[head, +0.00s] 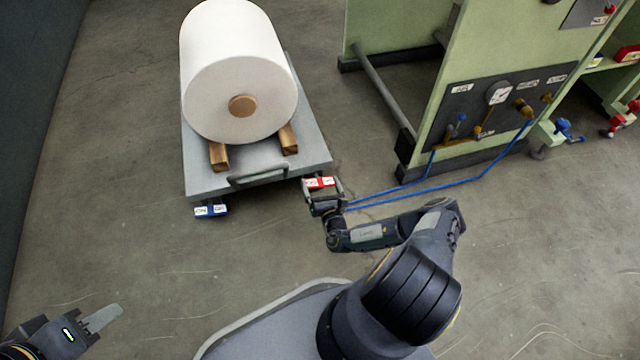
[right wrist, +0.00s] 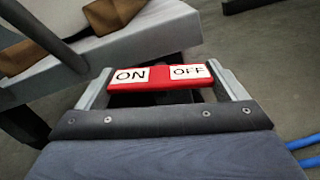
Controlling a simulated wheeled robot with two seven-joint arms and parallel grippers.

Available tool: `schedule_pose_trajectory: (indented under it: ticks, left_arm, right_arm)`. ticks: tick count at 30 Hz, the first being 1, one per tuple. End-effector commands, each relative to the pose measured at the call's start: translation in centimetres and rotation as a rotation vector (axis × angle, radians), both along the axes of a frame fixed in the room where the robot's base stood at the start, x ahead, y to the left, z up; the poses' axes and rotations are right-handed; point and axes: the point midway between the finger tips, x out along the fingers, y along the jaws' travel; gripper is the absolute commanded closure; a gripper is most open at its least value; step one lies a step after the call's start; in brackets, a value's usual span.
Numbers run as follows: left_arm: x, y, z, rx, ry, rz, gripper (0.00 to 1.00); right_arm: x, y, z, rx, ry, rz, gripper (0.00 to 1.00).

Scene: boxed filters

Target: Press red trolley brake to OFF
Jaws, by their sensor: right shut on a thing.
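The red trolley brake (head: 320,182) is a pedal under the trolley's (head: 222,182) front right corner. In the right wrist view the red pedal (right wrist: 160,84) carries a white ON label on the left and a white OFF label on the right. My right gripper (head: 322,186) is at the pedal, with one finger at each end of it. It is shut on the red pedal, as the right wrist view (right wrist: 163,90) also shows. My left gripper (head: 103,318) is low at the left, away from the trolley. Its fingers show side-on, so their gap cannot be judged.
A blue pedal (head: 211,210) is under the trolley's front left corner. A large white roll (head: 238,75) lies on wooden blocks (head: 218,156) on the trolley. Blue hoses (head: 410,188) run from the green machine (head: 425,125) toward my right gripper. The floor at left is clear.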

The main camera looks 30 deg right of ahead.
Motion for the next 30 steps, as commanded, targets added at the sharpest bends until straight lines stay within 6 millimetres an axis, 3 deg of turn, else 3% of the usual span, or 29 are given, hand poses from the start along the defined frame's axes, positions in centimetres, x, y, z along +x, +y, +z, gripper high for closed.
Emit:
schedule_pose_trajectory:
  ticks: [9, 10, 12, 20, 30]
  left_arm:
    - [0.0, 0.0, 0.0, 0.000, 0.000, 0.000, 0.64]
    - [0.0, 0.0, 0.0, 0.000, 0.000, 0.000, 0.64]
    - [0.0, 0.0, 0.0, 0.000, 0.000, 0.000, 0.64]
    - [0.0, 0.0, 0.2, 0.000, 0.000, 0.000, 0.64]
    - [0.0, 0.0, 2.6, 0.000, 0.000, 0.000, 0.64]
  right_arm:
    - [-0.1, 0.0, -0.1, 0.024, -0.004, 0.000, 0.32]
    - [-0.1, 0.0, -0.1, 0.024, -0.004, 0.000, 0.08]
    - [-0.1, 0.0, -0.1, 0.023, -0.003, 0.000, 0.00]
    - [-0.3, 0.1, 0.0, 0.020, -0.003, 0.000, 0.00]
    - [-5.4, 1.3, 0.2, 0.024, 0.000, -0.001, 0.00]
